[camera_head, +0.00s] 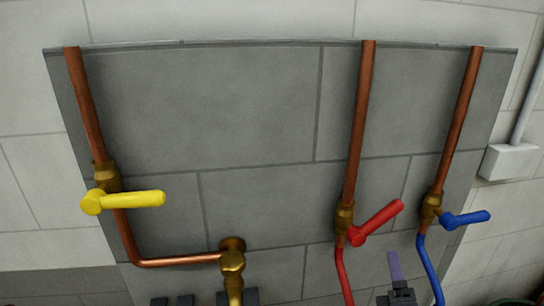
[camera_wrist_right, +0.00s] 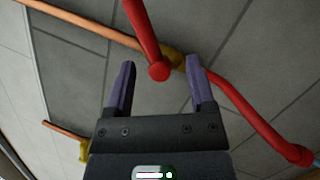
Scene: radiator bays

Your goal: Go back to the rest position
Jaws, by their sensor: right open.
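My right gripper (camera_head: 394,262) shows at the bottom of the head view, below and between the red lever (camera_head: 377,222) and the blue lever (camera_head: 466,219). In the right wrist view my right gripper (camera_wrist_right: 160,72) is open, its two purple fingers apart. The red lever (camera_wrist_right: 143,28) and its round hub appear in line with the gap between the fingertips. I see no grip on it, and I cannot tell the distance. My left gripper is not in view.
A yellow lever (camera_head: 130,200) sits on the left copper pipe, which bends to a brass tap (camera_head: 232,263). Red and blue hoses run down from the other valves. A grey tiled panel (camera_head: 240,105) backs the pipes. A white box (camera_head: 508,161) is at right.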

